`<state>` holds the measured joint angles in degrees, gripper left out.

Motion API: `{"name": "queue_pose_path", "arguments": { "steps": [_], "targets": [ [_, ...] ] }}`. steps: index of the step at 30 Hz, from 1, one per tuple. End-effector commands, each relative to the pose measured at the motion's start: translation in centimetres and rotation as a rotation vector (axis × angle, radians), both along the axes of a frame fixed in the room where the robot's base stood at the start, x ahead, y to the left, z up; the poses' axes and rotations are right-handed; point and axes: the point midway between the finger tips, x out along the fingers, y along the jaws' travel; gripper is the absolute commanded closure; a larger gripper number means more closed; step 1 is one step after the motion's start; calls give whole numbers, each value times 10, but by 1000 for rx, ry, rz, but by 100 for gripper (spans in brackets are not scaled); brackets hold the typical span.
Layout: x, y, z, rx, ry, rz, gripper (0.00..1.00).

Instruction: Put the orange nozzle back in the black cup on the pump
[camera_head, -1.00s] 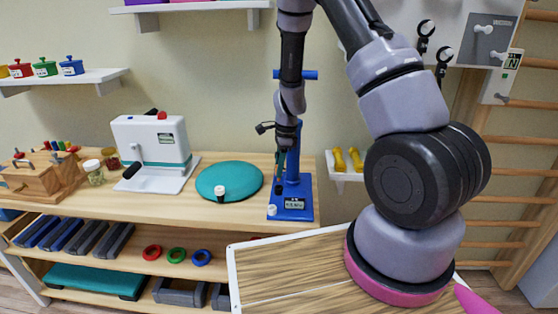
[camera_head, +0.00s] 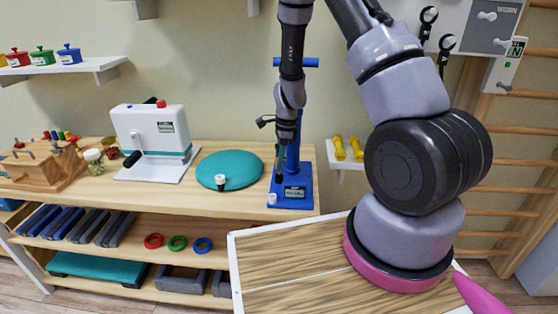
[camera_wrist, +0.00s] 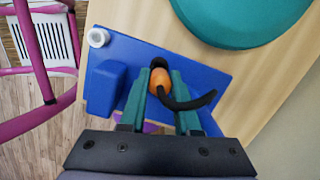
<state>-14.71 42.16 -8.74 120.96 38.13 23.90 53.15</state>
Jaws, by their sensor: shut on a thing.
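The blue pump (camera_head: 303,182) stands at the right end of the wooden bench, and its blue base (camera_wrist: 205,67) fills the middle of the wrist view. My gripper (camera_wrist: 161,74) is shut on the orange nozzle (camera_wrist: 160,80), with a teal finger on either side. A curved black hose (camera_wrist: 192,103) runs off the nozzle to the right. The black cup (camera_wrist: 158,63) shows as a dark round shape right at the nozzle's far end. I cannot tell whether the nozzle is inside it or just above. In the head view my gripper (camera_head: 280,164) is small, beside the pump's column.
A teal disc (camera_head: 230,170) with a small white-and-black piece (camera_head: 220,182) lies left of the pump. A white machine (camera_head: 152,135) stands further left. A white knob (camera_wrist: 98,37) is on the base's corner.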

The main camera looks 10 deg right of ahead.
Motion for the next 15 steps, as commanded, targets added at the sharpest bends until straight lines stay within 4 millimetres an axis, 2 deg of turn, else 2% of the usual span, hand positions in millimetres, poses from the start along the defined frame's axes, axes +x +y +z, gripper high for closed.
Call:
{"name": "queue_pose_path", "arguments": {
  "steps": [15],
  "targets": [
    [0,0,-11,0,1,0,100]
  ]
}}
